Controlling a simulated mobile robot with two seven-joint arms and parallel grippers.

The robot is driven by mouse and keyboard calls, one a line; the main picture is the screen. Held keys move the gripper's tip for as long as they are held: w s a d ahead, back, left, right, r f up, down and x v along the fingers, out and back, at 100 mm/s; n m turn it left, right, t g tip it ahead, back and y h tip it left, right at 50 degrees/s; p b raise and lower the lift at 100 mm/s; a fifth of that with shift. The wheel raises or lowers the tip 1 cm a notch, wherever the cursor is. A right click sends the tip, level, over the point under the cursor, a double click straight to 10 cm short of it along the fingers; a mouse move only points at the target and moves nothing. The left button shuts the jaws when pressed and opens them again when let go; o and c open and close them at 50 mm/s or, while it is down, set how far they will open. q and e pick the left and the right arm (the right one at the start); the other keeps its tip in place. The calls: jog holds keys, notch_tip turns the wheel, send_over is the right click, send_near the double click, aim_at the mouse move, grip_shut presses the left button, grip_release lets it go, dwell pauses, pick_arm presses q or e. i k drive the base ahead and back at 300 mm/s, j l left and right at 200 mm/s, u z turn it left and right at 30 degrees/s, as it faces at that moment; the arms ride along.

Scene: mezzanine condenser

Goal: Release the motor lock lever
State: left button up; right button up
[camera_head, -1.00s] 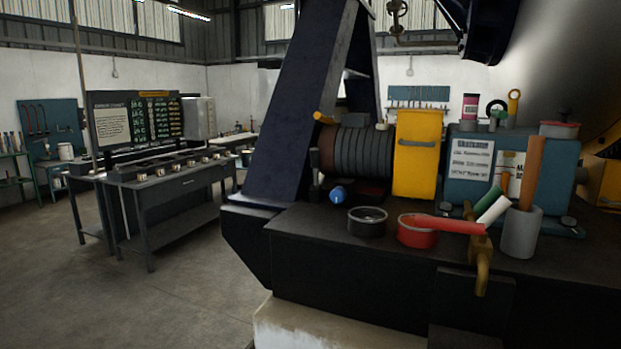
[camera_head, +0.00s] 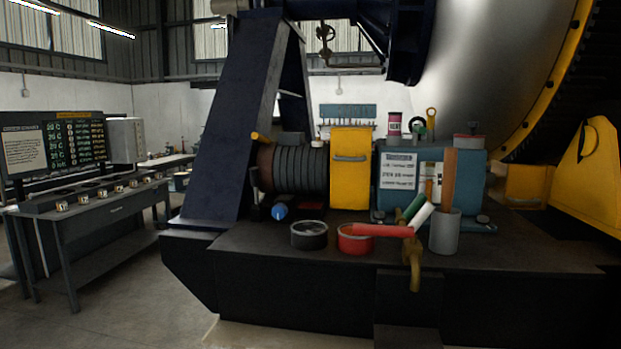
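No part is clearly marked as the motor lock lever. A red bar (camera_head: 383,230) lies level at the front of the dark machine bench (camera_head: 285,243), its right end by a brass hook-shaped fitting (camera_head: 413,265); I cannot tell if they are joined. A thin dark upright handle (camera_head: 255,180) stands left of the ribbed dark cylinder (camera_head: 300,170). A short orange-yellow handle (camera_head: 261,138) sticks out at that cylinder's upper left. A yellow cover (camera_head: 350,180) and a blue motor-like housing (camera_head: 465,178) stand to the right. Neither of my grippers shows.
On the bench are a black round tin (camera_head: 309,236), a red tin (camera_head: 355,240), a blue-ended object (camera_head: 279,212) and a grey cup (camera_head: 444,235) with sticks. A dark slanted support (camera_head: 228,125) rises at left. Open floor (camera_head: 130,325) lies front left, beside a control desk (camera_head: 90,225).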

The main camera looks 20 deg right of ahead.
aim_at(254, 172)
jog(key=i+j+z, duration=0.25)
jog(key=j+z, duration=0.55)
jog(key=i+j+z, duration=0.1)
jog(key=j, duration=0.5)
jog(key=j+z, duration=0.1)
jog(key=j, duration=0.5)
jog(key=i, duration=0.05)
